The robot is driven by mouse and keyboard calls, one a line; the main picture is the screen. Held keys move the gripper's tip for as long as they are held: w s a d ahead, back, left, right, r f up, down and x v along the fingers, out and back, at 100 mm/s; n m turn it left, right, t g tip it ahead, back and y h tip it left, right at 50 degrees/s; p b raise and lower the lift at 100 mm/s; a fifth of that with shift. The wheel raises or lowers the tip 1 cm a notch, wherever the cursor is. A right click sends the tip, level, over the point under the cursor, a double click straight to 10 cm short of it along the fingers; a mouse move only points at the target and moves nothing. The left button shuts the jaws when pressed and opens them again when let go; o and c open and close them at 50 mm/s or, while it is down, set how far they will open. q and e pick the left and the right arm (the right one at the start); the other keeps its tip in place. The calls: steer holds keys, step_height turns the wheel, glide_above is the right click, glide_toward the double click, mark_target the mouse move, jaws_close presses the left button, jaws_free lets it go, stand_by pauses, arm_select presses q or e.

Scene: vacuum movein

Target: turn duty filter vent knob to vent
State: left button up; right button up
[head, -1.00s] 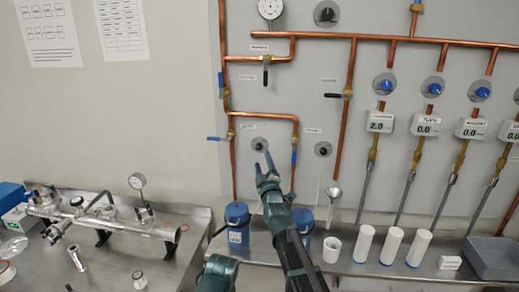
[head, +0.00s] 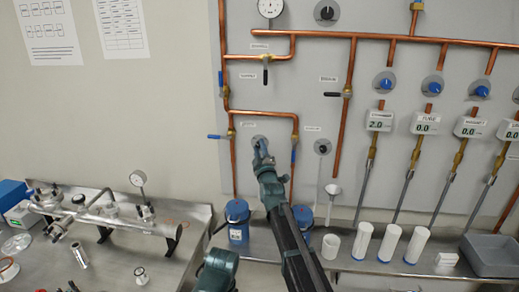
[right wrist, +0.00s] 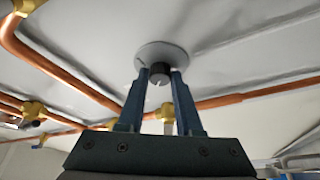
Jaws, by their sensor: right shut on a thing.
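The small black knob (right wrist: 160,80) on a round grey plate (right wrist: 162,54) shows in the right wrist view, with a light pointer mark on its face. My right gripper (right wrist: 159,88) has a finger on each side of it and is shut on it. In the head view my right gripper (head: 261,148) reaches up to the wall panel and covers most of this knob, under a small label (head: 248,124) too blurred to read surely. A similar black knob (head: 322,147) sits to the right, untouched.
Copper pipes (head: 262,113) frame the knob, with blue-handled valves (head: 217,137) nearby. Blue-topped containers (head: 237,213), a white cup (head: 331,246) and white cylinders (head: 389,243) stand on the bench below. A metal manifold (head: 100,217) lies on the left bench.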

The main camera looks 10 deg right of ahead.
jaws_close()
